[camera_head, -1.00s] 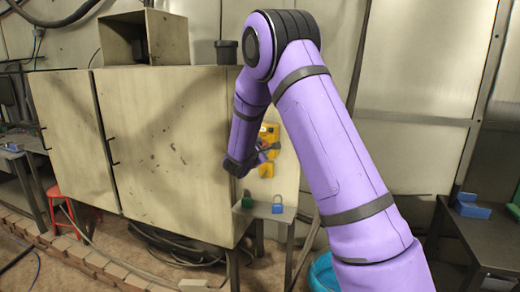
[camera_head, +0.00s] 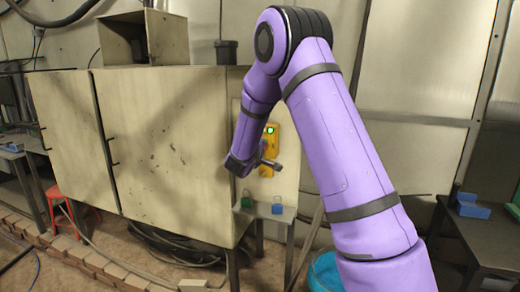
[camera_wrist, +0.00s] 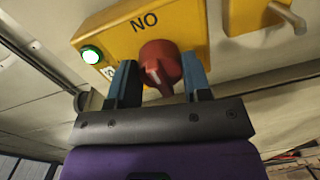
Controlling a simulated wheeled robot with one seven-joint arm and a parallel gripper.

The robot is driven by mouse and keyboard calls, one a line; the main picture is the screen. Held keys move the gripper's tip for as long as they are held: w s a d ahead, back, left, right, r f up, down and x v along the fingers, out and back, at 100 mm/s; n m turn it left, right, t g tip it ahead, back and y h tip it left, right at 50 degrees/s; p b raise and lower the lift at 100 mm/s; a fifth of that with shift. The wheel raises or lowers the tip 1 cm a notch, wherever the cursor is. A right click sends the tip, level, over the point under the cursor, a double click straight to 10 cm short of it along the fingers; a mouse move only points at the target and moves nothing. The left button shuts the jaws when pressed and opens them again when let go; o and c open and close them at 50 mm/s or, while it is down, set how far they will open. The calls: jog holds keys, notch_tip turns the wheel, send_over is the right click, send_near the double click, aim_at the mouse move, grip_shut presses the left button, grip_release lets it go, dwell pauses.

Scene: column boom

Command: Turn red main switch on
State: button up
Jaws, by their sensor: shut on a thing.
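The red main switch (camera_wrist: 160,65) is a rotary knob on a yellow box (camera_wrist: 195,30) marked "NO". In the wrist view its pale pointer line is seen on the front of the knob, tilted a little. A green lamp (camera_wrist: 91,55) on the box glows, and it also shows lit in the head view (camera_head: 270,130). My gripper (camera_wrist: 158,82) is shut on the red knob, with one blue-and-black finger on each side of it. In the head view my gripper (camera_head: 262,163) is at the yellow box (camera_head: 273,144), and my arm hides much of the knob there.
A small shelf below the box holds a green padlock (camera_head: 246,201) and a blue padlock (camera_head: 278,207). A large beige cabinet (camera_head: 165,150) stands to the left.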

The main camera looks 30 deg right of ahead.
jog(key=shift+f+m, duration=0.1)
jog(key=shift+m, duration=0.2)
dwell(0.4)
jog(key=o, duration=0.9)
jog(key=v, duration=1)
jog(key=shift+s+a, duration=0.25)
jog(key=shift+a, duration=0.05)
